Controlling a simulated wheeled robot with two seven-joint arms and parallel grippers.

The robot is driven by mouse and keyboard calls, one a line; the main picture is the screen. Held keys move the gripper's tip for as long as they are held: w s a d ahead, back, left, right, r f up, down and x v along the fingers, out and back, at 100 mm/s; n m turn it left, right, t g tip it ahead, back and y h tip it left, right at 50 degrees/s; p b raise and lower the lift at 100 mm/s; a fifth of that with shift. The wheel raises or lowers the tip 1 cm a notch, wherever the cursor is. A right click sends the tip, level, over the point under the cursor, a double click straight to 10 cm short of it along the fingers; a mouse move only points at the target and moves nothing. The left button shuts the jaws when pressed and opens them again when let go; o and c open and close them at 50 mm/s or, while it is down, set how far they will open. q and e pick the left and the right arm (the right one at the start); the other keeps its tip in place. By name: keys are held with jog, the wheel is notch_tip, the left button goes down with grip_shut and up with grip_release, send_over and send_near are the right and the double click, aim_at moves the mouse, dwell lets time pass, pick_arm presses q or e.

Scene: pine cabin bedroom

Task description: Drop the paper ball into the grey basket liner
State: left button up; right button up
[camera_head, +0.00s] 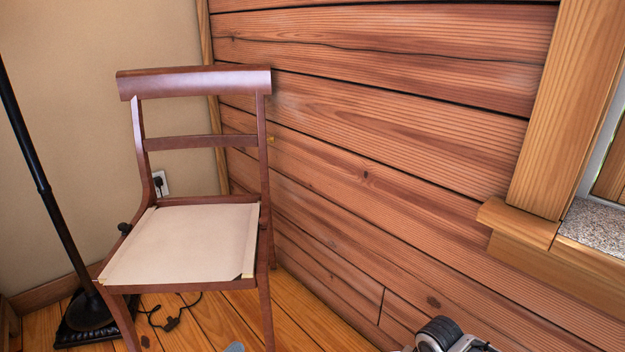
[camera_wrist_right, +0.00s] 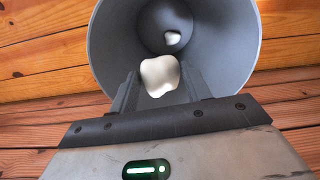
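In the right wrist view, the grey basket liner (camera_wrist_right: 232,45) is a round, open-mouthed container seen from above, filling the top middle. A white, lumpy paper ball (camera_wrist_right: 160,75) sits between the two dark fingers of my right gripper (camera_wrist_right: 160,82), which appear closed on it. The ball shows in front of the liner's opening. A smaller white lump (camera_wrist_right: 172,38) lies deeper inside the liner, near its bottom. My left gripper is in neither view. The head view does not show the liner or ball clearly.
A wooden chair (camera_head: 185,245) with a beige seat stands at the left, near a black lamp stand (camera_head: 85,310) and a loose cable (camera_head: 172,322). A plank wall (camera_head: 390,130) runs behind. A window sill (camera_head: 545,235) is at the right.

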jog(key=o, duration=0.3)
jog(key=shift+o, duration=0.2)
jog(key=shift+r, duration=0.3)
pick_arm(q)
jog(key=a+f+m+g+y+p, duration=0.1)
jog(key=p, duration=0.3)
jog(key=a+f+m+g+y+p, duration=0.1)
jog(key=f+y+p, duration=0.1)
jog(key=p, duration=0.2)
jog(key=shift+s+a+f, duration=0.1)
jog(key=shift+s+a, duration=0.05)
pick_arm(e)
notch_tip(320, 180, up, 15)
jog(key=shift+r, duration=0.2)
